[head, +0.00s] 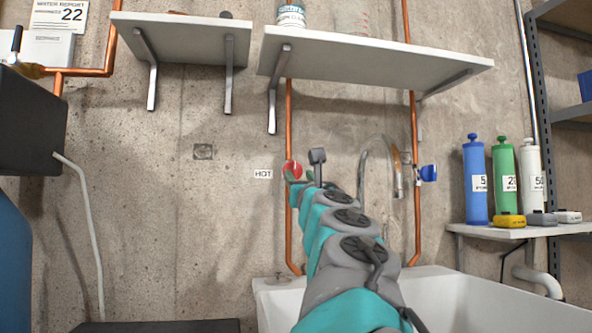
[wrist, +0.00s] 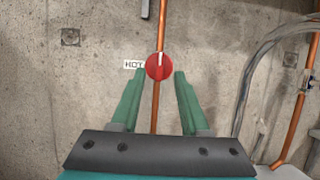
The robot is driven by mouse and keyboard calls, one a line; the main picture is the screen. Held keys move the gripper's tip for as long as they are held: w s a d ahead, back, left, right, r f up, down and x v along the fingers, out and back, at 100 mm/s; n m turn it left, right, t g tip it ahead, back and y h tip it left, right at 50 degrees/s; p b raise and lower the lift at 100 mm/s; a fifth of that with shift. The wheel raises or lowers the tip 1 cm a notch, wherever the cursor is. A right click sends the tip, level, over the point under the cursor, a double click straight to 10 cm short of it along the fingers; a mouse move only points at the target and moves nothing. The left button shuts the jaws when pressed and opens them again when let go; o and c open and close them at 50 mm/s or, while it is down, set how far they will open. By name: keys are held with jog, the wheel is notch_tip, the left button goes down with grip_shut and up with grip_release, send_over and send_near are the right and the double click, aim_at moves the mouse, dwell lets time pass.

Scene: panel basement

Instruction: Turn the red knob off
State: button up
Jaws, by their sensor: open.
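The red knob (head: 293,169) sits on the left vertical copper pipe, beside a white "HOT" label (head: 263,174). In the wrist view the red knob (wrist: 158,66) is round, with a white pointer mark standing nearly upright. My gripper (wrist: 160,75) is open, with one green finger on each side of the knob in the picture. The fingers do not look closed on it; whether they reach as far as the knob I cannot tell. In the head view my arm hides most of my gripper (head: 300,178) and the area just below the knob.
A curved faucet (head: 366,150) and a blue knob (head: 428,173) on another copper pipe stand to the right. A white sink (head: 450,295) lies below. Shelves (head: 370,62) hang above. Blue, green and white cylinders stand on a side shelf (head: 480,232). The wall left of the knob is mostly bare.

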aim_at(295, 169)
jog(key=shift+p+x, duration=0.6)
jog(key=shift+x, duration=1.6)
jog(key=shift+c, duration=0.2)
grip_shut()
